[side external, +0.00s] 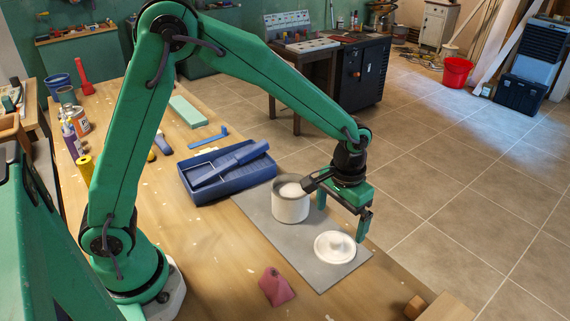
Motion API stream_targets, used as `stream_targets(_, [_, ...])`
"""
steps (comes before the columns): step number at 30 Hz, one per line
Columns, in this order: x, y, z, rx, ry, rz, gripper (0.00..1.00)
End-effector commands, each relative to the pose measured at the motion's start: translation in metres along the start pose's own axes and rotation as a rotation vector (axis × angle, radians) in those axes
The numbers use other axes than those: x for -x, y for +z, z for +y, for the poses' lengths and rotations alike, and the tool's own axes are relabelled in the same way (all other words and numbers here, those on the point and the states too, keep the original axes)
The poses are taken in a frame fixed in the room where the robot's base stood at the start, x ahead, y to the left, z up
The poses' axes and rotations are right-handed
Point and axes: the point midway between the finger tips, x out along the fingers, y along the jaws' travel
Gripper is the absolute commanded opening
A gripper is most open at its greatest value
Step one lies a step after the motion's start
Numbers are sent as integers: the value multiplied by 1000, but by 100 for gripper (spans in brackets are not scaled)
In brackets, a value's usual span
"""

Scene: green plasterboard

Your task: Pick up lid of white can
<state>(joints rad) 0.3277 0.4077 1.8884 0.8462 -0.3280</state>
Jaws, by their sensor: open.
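The white lid (335,250) lies flat on the grey mat, with a small knob on top at its middle. The white can (290,210) stands upright and uncovered on the mat, to the left of and behind the lid, with something white showing inside. My gripper (342,222) is open and empty, pointing down above the lid. One finger is beside the can's right side in the picture, and the other is above the lid's right edge. Whether the fingers are low enough to flank the knob is hard to tell.
The grey mat (310,267) lies near the edge of the wooden table. A blue tray (187,183) with blue pieces sits behind left of the can. A pink pyramid-like block (276,287) sits in front. Wooden blocks (447,308) are at the near right corner.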

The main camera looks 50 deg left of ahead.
Motion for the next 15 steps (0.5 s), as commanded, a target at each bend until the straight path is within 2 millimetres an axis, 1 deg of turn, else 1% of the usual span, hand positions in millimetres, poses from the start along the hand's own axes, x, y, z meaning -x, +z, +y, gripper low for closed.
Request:
stream_targets(5, [-4, 0, 0, 0, 0, -1, 100])
stream_targets(12, [-23, 1, 0, 0, -1, -2, 100])
stream_targets(15, [-26, 0, 0, 0, 0, 0, 100])
